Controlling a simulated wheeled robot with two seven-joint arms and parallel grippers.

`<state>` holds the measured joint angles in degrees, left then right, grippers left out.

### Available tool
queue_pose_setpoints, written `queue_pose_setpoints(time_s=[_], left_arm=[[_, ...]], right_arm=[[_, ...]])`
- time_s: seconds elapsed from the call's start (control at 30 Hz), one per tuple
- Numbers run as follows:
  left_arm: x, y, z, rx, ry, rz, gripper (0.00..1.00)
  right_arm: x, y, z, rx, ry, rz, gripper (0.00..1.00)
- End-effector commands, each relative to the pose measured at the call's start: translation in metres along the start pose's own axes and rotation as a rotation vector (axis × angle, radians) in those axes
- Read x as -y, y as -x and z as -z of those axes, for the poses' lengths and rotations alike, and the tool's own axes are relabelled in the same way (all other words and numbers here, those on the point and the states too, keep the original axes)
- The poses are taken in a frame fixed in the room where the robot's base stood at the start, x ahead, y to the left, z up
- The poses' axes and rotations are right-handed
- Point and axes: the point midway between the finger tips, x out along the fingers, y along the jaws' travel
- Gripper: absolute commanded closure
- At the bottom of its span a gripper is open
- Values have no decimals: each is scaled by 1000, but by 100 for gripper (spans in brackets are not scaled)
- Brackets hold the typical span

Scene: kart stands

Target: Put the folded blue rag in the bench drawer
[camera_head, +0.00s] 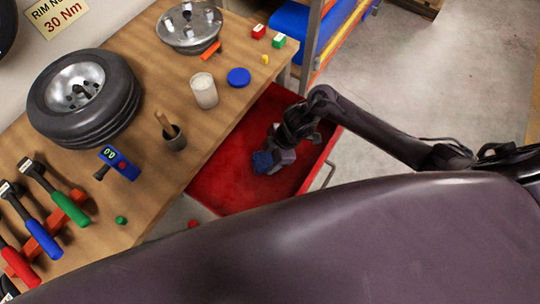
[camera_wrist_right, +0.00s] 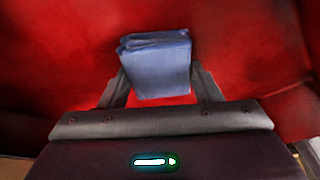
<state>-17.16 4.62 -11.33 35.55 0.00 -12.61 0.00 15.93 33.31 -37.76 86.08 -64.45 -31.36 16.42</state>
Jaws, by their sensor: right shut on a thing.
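The folded blue rag (camera_head: 262,161) is between the fingers of my right gripper (camera_head: 276,160), which is shut on it. In the right wrist view the rag (camera_wrist_right: 156,64) shows as a folded blue block between the two fingertips of the gripper (camera_wrist_right: 158,86). The red bench drawer (camera_head: 232,187) is pulled open beside the bench, and its floor looks bare. The rag is over the drawer's inside; how high above the floor I cannot tell. My left gripper is not in view.
The wooden bench (camera_head: 150,205) holds a tyre (camera_head: 84,118), a white cup (camera_head: 204,91), a blue lid (camera_head: 239,77), a digital gauge (camera_head: 119,163) and several hammers. The drawer's handle (camera_head: 328,174) is at its right edge. Open concrete floor (camera_head: 425,80) lies at the right.

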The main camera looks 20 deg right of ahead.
Motion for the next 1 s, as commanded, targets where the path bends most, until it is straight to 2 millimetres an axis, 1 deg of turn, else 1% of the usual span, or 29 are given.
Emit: queue_pose_setpoints(time_s=[0.2, 0.23, 0.37, 0.63, 0.77, 0.87, 1.0], left_arm=[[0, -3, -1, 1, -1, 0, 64], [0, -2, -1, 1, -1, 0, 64], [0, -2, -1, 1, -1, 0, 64], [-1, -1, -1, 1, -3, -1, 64], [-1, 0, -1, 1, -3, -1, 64], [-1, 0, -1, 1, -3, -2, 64], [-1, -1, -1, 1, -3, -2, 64]], right_arm=[[0, -4, -2, 0, 0, 0, 64], [0, -2, -1, 0, 0, -1, 39], [0, -2, -1, 0, 0, 0, 22], [0, -1, -1, 0, 0, 0, 21], [-1, 6, 0, 1, 1, -1, 21], [-1, 21, 0, 1, 3, -4, 21], [-2, 52, -1, 2, 4, -5, 21]])
